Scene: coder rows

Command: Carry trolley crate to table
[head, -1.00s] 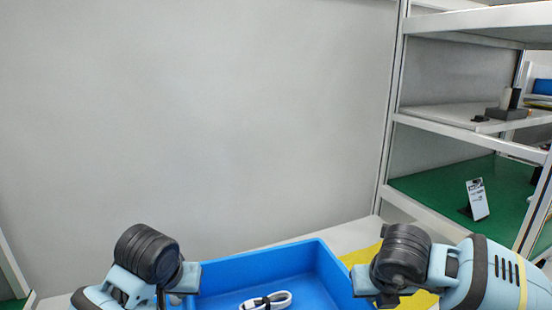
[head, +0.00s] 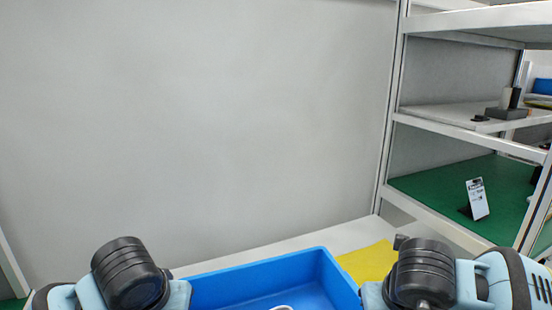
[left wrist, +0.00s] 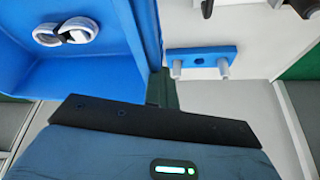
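The blue crate (head: 262,270) is at the bottom of the head view between my two grippers, its near part cut off. A white cable bundle lies in it, barely showing in the head view (head: 283,308) and clear in the left wrist view (left wrist: 66,31). My left gripper (head: 180,294) is at the crate's left side; in the left wrist view its dark fingers (left wrist: 162,88) are closed at the crate's wall (left wrist: 112,60). My right gripper (head: 372,295) is at the right side wall. Its fingertips are hidden, but the crate moves along with both grippers.
A pale surface (head: 345,234) with a yellow patch (head: 367,262) lies behind the crate, against a grey wall. A shelf unit with a green-covered level (head: 440,190) stands at right. The left wrist view shows a blue plate with two grey pegs (left wrist: 201,58) beside the crate.

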